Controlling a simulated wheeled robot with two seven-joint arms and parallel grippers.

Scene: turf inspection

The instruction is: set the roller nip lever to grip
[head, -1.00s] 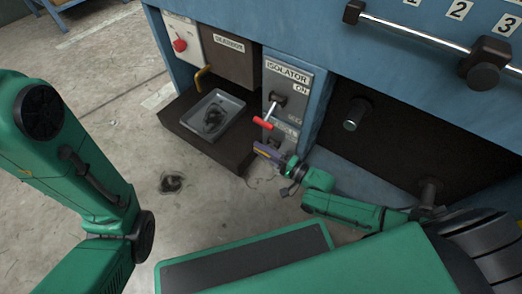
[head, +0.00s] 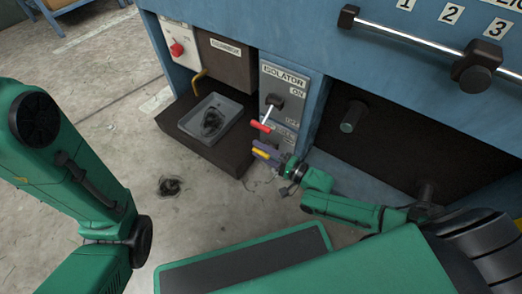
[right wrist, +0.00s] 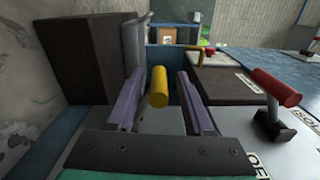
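A yellow cylindrical handle (head: 262,154) sits low on the grey panel, below the red-handled isolator lever. It also shows between the fingers in the right wrist view (right wrist: 158,87). My right gripper (head: 266,151) is open, with its purple fingers on either side of the yellow handle. In the right wrist view the fingers (right wrist: 160,100) stand apart from the handle, with a gap on each side. The lower panel label is mostly hidden by the gripper, so I cannot read it or the lever's setting. My left arm is at the left; its gripper is out of view.
The isolator lever with a red handle (head: 261,126) stands just above my right gripper; it shows at the right of the wrist view (right wrist: 276,87). A grey tray (head: 217,118) lies on a dark ledge (head: 228,158) to the left. A red knob (head: 177,49) is farther left.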

